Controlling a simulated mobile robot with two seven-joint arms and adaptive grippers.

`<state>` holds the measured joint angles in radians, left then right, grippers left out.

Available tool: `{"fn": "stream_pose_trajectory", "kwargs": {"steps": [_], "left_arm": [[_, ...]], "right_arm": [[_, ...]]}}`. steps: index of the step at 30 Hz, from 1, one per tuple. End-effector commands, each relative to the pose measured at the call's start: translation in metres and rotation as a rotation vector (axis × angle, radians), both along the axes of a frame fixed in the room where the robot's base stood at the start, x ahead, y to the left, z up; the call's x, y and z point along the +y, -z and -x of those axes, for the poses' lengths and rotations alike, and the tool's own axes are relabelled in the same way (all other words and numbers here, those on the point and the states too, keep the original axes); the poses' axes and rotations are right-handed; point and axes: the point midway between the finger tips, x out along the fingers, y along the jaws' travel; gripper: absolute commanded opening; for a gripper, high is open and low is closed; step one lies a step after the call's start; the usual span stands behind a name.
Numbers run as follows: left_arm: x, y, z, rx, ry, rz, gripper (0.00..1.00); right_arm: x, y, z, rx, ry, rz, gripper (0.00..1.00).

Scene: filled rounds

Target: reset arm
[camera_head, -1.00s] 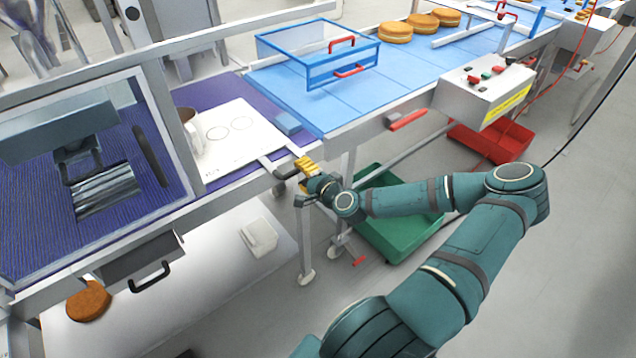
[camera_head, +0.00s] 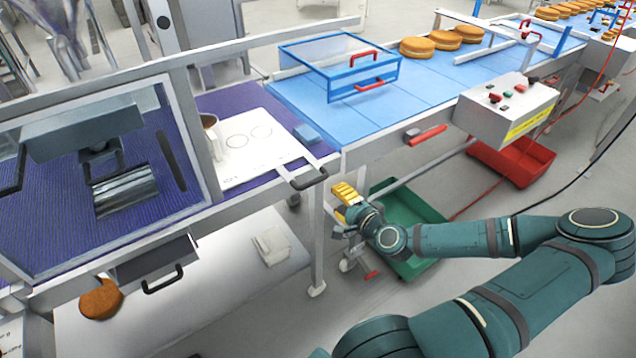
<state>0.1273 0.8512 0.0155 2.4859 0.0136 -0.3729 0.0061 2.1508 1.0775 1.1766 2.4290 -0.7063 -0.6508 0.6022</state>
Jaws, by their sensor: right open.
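My right gripper (camera_head: 345,193) has yellow fingers and sits at the end of my teal right arm, which comes in from the lower right. It is open, with nothing seen between its fingers. It is in front of the conveyor's near edge, just right of a black handle (camera_head: 309,178) on a metal bar, and apart from it. The green bin (camera_head: 426,262) is below and behind the wrist, partly hidden by the arm. My left gripper is not in view.
A blue-framed clear guard (camera_head: 340,68) stands over the blue belt (camera_head: 440,75), before several filled rounds (camera_head: 446,40). A control box (camera_head: 505,105) and red bin (camera_head: 512,160) are at right.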

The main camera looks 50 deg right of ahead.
Motion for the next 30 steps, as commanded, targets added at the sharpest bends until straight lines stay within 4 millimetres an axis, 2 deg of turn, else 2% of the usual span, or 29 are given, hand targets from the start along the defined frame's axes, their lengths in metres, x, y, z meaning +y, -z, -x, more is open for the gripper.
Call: {"fn": "stream_pose_trajectory", "kwargs": {"steps": [8,11,13,17,21,25,30], "left_arm": [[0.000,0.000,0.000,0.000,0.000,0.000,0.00],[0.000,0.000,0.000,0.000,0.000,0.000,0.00],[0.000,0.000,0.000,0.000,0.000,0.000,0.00],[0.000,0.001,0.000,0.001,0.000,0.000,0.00],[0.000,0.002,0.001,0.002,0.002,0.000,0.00],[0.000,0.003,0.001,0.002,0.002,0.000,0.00],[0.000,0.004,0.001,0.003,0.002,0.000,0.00]], "right_arm": [[0.001,0.000,-0.001,0.001,-0.002,-0.001,0.48],[0.010,0.005,-0.007,0.012,-0.029,-0.006,0.48],[0.026,0.012,-0.017,0.033,-0.074,-0.016,0.48],[0.076,0.034,-0.041,0.102,-0.207,-0.038,0.48],[0.137,0.059,-0.059,0.195,-0.373,-0.043,0.48],[0.190,0.079,-0.065,0.282,-0.524,-0.028,0.48],[0.252,0.102,-0.060,0.396,-0.714,0.020,0.48]]}}
